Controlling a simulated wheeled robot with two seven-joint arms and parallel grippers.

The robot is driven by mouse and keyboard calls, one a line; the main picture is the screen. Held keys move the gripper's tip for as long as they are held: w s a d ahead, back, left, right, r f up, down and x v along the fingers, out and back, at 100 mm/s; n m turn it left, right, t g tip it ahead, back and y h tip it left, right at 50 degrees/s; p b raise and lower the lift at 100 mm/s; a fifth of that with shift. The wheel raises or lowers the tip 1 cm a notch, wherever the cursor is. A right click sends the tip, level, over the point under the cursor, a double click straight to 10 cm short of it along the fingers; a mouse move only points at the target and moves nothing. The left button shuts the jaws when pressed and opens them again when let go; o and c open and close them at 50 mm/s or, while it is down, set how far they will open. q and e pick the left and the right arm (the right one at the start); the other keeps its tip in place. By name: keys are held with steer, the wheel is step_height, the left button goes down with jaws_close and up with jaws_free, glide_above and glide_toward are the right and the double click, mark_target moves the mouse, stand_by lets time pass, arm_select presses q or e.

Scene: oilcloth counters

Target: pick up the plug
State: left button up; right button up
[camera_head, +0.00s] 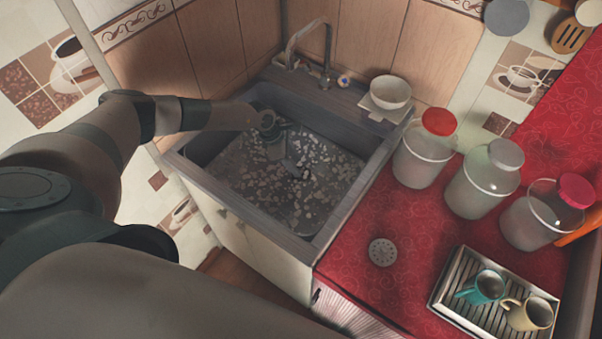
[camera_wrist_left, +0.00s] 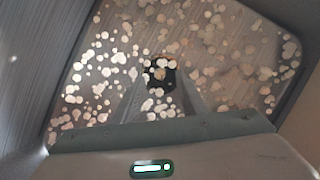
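The sink (camera_head: 213,187) holds water with many pale flecks floating on it. A small dark thing (camera_head: 297,172), which looks like the plug, shows in the sink among the flecks. My left gripper (camera_head: 290,165) reaches down into the sink at this dark thing. In the left wrist view the dark thing (camera_wrist_left: 162,75) lies between the tips of my left gripper (camera_wrist_left: 162,82), partly covered by flecks. The fingers stand apart there, but I cannot tell whether they touch it. My right gripper is not in view.
A faucet (camera_head: 327,70) and a white bowl (camera_head: 390,91) are behind the sink. Several lidded jars (camera_head: 425,152) stand on the red counter (camera_head: 345,240), with a round perforated disc (camera_head: 382,252) and a rack (camera_head: 462,275) with two mugs.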

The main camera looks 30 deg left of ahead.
arm_select(q)
steer(key=shift+x, duration=1.5)
jaws_close()
